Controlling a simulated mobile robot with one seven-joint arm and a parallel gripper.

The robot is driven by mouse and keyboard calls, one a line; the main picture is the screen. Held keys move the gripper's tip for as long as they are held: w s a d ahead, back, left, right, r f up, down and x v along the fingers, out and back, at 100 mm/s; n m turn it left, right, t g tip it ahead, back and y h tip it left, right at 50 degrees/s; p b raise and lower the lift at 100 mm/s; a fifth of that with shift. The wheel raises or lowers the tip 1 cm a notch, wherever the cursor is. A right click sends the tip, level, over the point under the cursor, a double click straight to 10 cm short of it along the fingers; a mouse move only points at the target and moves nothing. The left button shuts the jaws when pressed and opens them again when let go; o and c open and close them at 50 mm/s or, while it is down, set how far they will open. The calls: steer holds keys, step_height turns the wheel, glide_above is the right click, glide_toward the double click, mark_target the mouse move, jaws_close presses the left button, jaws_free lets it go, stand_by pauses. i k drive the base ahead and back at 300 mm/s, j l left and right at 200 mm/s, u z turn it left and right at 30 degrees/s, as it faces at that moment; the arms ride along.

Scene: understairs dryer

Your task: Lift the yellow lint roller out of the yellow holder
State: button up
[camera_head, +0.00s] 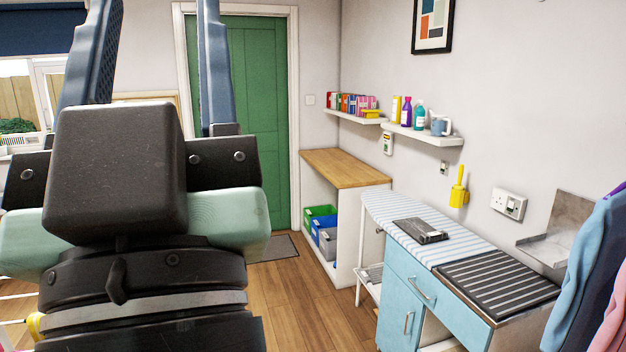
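The yellow lint roller (458,174) stands upright in the yellow holder (458,197), with its thin upper part showing above the rim. The holder is fixed on the right wall, above the striped ironing surface and left of a white socket. The roller's lower part is hidden inside the holder. My gripper (150,60) is large and close to the camera at the left, pointing up. Its two blue fingers stand wide apart with nothing visible between them. It is far from the lint roller and the holder.
A striped ironing board (405,222) lies below the holder, with a dark flat object (420,231) on it. A black ribbed mat (497,286) and a metal wall bracket (556,235) are to the right. Hanging clothes (588,265) fill the right edge. Wooden floor (305,300) is open centrally.

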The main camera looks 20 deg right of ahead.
mark_target(459, 186)
steer(key=z, duration=1.25)
steer(key=i+j, duration=0.2)
steer(key=i, duration=0.3)
steer(key=i+j+z, duration=0.15)
steer(key=i, duration=0.3)
steer(key=i+j, duration=0.3)
steer(key=i, duration=0.2)
steer(key=l+z, duration=0.05)
